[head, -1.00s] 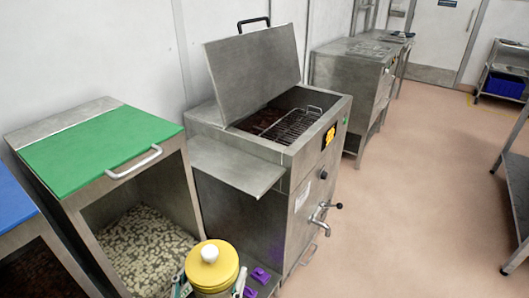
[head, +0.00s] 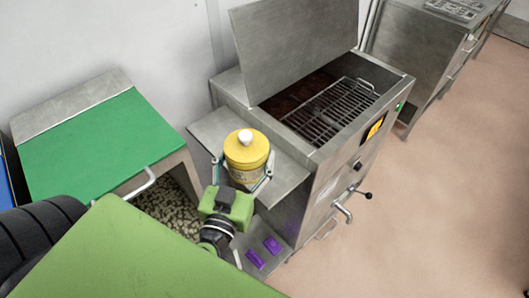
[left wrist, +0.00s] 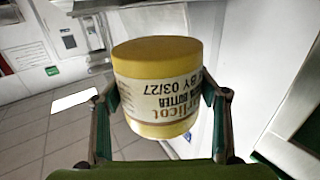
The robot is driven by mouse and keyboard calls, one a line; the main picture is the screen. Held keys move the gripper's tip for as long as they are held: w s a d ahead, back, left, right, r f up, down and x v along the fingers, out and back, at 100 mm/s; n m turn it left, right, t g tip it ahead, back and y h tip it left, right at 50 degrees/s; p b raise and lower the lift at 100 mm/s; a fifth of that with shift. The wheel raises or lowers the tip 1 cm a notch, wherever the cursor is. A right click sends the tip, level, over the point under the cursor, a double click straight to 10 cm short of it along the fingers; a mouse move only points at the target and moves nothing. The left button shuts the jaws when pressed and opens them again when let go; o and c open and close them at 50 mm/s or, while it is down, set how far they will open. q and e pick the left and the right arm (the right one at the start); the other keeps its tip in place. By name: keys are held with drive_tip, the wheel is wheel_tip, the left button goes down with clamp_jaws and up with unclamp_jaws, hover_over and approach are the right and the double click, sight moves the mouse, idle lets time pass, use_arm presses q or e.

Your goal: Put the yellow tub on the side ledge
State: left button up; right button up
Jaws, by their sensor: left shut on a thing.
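The yellow tub (head: 247,158), with a yellow lid, a white knob and a printed label, is in my left gripper (head: 244,178). In the left wrist view the tub (left wrist: 157,88) sits between the two fingers of the gripper (left wrist: 160,105), which are shut on it. In the head view the tub appears over the steel side ledge (head: 285,178) of the open melting tank. I cannot tell whether its base touches the ledge, as the gripper and tub hide that spot. My right gripper is not in view.
The tank (head: 330,185) has its lid (head: 297,45) raised and a wire rack (head: 325,112) inside. A tap (head: 343,210) juts from its front. Purple pieces (head: 264,252) lie on a lower shelf. A green-lidded bin (head: 95,145) stands left. Floor at right is clear.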

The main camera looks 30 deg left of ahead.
use_arm(q)
drive_tip(key=w, duration=0.1)
drive_tip(key=w+f, duration=0.1)
drive_tip(key=w, duration=0.2)
drive_tip(key=shift+w+a+f, duration=0.15)
drive_tip(key=shift+w+f, duration=0.15)
drive_tip(key=shift+f, duration=0.05)
drive_tip(key=w+f+b, duration=0.1)
drive_tip(key=w+f, duration=0.1)
drive_tip(key=w+f+b, duration=0.2)
drive_tip(key=f, duration=0.1)
drive_tip(key=shift+w+a, duration=0.1)
drive_tip(key=shift+a, duration=0.05)
drive_tip(key=shift+w+f, duration=0.1)
drive_tip(key=shift+f, duration=0.05)
drive_tip(key=f+b, duration=0.3)
drive_tip(key=shift+w+f, duration=0.2)
drive_tip(key=shift+w, duration=0.2)
drive_tip(key=shift+f+b, duration=0.35)
drive_tip(key=shift+b, duration=0.05)
drive_tip(key=shift+r, duration=0.1)
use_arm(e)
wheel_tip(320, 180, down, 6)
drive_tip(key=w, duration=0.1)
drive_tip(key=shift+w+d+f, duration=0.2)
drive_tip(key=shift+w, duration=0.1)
